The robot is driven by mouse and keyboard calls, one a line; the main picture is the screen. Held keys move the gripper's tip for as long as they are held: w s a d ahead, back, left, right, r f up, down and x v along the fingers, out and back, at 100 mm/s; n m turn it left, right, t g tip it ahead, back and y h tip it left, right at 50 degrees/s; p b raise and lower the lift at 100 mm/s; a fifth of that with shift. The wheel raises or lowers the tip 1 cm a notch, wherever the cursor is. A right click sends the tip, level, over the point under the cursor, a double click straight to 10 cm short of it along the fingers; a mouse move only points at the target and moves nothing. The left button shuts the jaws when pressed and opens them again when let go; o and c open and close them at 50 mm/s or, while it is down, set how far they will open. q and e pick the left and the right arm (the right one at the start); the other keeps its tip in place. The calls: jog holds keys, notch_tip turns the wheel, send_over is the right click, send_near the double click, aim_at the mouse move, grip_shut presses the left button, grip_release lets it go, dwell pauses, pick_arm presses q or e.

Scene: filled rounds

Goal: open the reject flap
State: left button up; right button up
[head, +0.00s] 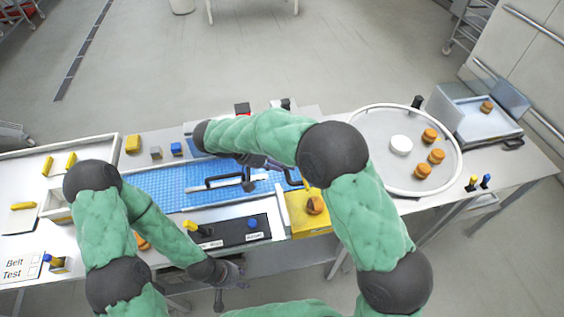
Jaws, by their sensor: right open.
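The blue belt (160,187) runs across the bench. The control panel (222,234) in front has a yellow lever (190,226) and a blue button (252,222). My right gripper (250,180) is open over the belt, close to the right end of the bar; contact cannot be judged, and my forearm hides part of the area. My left gripper (232,273) hangs below and in front of the panel, its fingers too small to read.
A yellow bin (305,224) with a round filled bun (315,205) stands at the belt's right end. A round white-rimmed table (370,180) holds several buns and a white disc (401,145).

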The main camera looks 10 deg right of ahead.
jog(key=v, duration=1.2)
dwell(0.3)
